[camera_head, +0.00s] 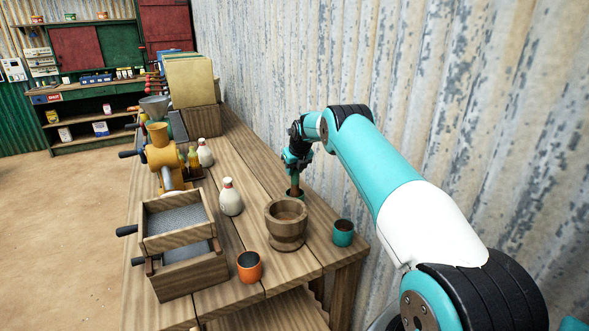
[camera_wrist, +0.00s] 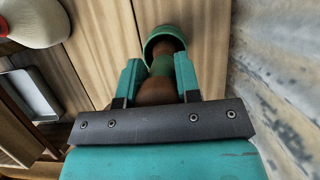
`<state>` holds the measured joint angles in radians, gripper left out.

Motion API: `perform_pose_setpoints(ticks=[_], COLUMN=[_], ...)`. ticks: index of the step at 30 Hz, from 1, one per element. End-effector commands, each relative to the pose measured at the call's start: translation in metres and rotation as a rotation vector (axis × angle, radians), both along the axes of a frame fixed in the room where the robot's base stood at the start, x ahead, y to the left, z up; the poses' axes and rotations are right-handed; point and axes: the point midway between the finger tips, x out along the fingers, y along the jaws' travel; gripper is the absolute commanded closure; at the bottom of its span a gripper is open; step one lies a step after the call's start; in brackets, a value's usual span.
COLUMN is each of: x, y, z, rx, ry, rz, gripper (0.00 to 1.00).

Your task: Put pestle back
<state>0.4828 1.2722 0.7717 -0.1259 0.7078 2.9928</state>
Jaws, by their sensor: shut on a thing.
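My gripper (camera_head: 296,176) is low over the wooden table, between the mortar and the corrugated wall. It is shut on the brown pestle (camera_head: 295,191), which also shows between the fingers in the wrist view (camera_wrist: 155,91). A green round cup or holder (camera_wrist: 165,33) is at the pestle's far end in the wrist view. It also shows under my gripper in the head view (camera_head: 301,196). The pestle's lower end is hidden, so I cannot tell whether it touches the holder's bottom. The wooden mortar (camera_head: 287,242) stands upright nearer the camera and looks empty.
A teal cup (camera_head: 343,233) stands right of the mortar, an orange cup (camera_head: 249,267) at the front. White bottles (camera_head: 231,198), a wooden sieve box (camera_head: 178,244) and a yellow grinder (camera_head: 164,158) line the left. The corrugated wall (camera_head: 430,90) is close on the right.

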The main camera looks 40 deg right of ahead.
Motion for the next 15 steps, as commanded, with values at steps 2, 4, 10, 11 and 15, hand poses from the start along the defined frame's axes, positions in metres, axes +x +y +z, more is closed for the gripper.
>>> perform_pose_setpoints(ticks=[2, 4, 10, 11, 15], x=[0.0001, -0.0001, -0.0003, -0.0003, -0.0004], y=[0.0000, 0.0000, 0.0001, 0.0001, 0.0000], z=[-0.0036, -0.0029, -0.0033, -0.0033, -0.0007], rx=[0.000, 0.000, 0.000, 0.000, 0.000], ry=[0.000, 0.000, 0.001, 0.001, 0.001], rz=[0.000, 0.000, 0.000, 0.000, 0.000], gripper=[1.00, 0.57, 0.43, 0.43, 0.43])
